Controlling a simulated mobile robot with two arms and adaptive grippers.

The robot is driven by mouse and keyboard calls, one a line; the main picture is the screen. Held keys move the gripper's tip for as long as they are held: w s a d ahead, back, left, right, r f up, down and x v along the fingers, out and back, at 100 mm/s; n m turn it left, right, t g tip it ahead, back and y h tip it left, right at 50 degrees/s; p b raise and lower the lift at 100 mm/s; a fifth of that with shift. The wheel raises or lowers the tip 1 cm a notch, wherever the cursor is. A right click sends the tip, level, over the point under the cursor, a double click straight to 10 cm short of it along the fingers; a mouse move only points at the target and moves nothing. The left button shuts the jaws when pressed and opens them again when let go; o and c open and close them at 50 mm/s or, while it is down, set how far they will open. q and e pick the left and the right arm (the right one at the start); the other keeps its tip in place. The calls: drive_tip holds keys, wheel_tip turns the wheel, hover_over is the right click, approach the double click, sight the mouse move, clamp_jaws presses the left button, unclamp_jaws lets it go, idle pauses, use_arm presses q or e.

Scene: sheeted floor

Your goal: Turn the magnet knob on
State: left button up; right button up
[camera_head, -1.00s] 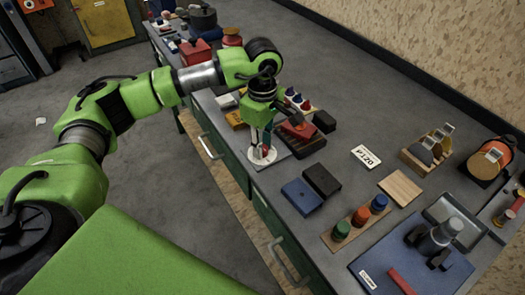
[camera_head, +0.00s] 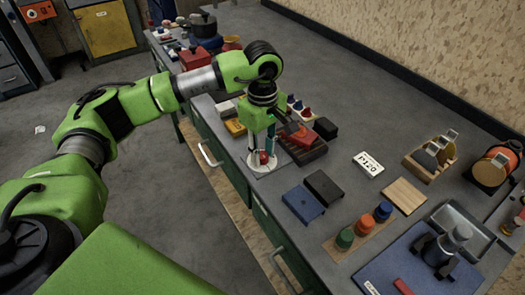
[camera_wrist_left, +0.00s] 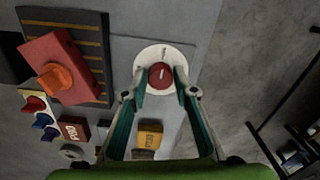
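The magnet knob (camera_wrist_left: 161,76) is a small red knob on a round white dial (camera_wrist_left: 165,56) with a dark mark near its rim. In the head view the red knob (camera_head: 263,157) shows low between my fingers, above the white dial (camera_head: 257,167) near the bench's front edge. My left gripper (camera_wrist_left: 161,84) points down over the dial, with one teal-sided finger on each side of the knob. Slim gaps seem to remain between fingertips and knob, so it looks open around it. Actual contact cannot be told. My right gripper is not in view.
A red block with an orange knob (camera_wrist_left: 55,77) sits on a dark slatted base close beside the dial. A yellow block (camera_wrist_left: 149,136) lies near too. Blue (camera_head: 303,200) and black (camera_head: 323,186) blocks stand to the right. The bench (camera_head: 330,105) is clear towards the wall.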

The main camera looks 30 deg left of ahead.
sight(262, 155)
use_arm(q)
drive_tip(key=shift+o, duration=0.6)
wheel_tip(262, 155, up, 12)
drive_tip(key=shift+s+f, duration=0.1)
drive_tip(key=shift+s, duration=0.05)
idle(0.6)
